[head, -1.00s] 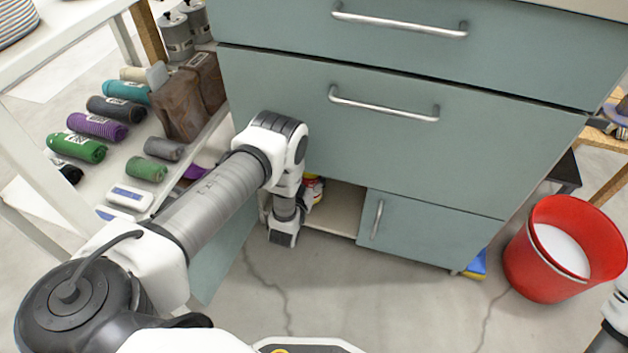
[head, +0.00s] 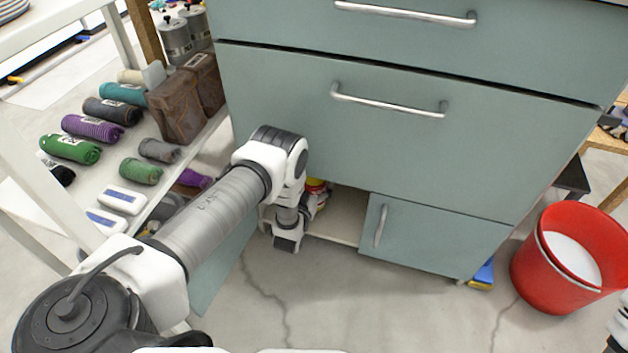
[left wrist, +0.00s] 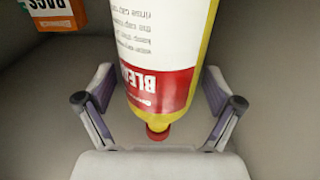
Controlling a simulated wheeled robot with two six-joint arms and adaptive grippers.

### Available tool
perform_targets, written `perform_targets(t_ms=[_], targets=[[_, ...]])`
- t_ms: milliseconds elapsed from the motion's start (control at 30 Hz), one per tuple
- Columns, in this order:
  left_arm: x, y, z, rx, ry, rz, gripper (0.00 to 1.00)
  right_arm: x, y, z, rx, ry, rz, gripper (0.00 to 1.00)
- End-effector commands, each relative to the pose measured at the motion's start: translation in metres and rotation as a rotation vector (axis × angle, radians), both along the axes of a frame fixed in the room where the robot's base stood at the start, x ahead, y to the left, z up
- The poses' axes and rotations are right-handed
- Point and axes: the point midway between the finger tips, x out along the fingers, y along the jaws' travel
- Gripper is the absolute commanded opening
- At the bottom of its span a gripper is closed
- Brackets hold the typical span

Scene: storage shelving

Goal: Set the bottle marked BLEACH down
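The bottle marked BLEACH (left wrist: 160,75) is yellow with a white and red label and a red cap. In the left wrist view it lies between the fingers of my left gripper (left wrist: 158,80), cap toward the palm. The fingers are spread, with a gap on each side of the bottle, so the gripper is open. In the head view, a small red and yellow patch of the bottle (head: 317,187) shows in the open lower cabinet compartment (head: 341,216), beside my left wrist. The bottle's base is out of view. My right gripper is not in view.
An orange box marked RAGS (left wrist: 55,12) is inside the compartment. A closed cabinet door (head: 437,238) is to the right and an open door (head: 222,268) to the left. A red bucket (head: 545,285) stands on the floor at right. A white shelf (head: 108,185) holds rolled cloths at left.

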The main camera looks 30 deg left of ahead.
Motion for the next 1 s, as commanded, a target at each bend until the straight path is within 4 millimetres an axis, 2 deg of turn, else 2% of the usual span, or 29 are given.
perform_targets(t_ms=[300, 367, 467, 600, 800, 1000], targets=[[0.000, 0.000, 0.006, 0.000, -0.001, 0.000, 0.93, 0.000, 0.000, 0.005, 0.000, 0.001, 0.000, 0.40], [-0.007, -0.002, 0.005, 0.000, 0.002, 0.000, 0.93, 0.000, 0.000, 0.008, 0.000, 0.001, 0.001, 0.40], [-0.026, -0.006, 0.007, -0.001, 0.006, 0.000, 0.93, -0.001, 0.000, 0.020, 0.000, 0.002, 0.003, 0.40], [-0.063, -0.015, 0.008, -0.001, 0.006, -0.001, 0.93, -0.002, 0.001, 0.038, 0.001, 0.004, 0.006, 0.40], [-0.105, -0.025, 0.005, -0.003, 0.003, -0.001, 0.93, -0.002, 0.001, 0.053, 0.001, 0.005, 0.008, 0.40], [-0.117, -0.028, 0.003, -0.003, 0.002, 0.000, 0.93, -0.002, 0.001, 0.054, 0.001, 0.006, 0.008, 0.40]])
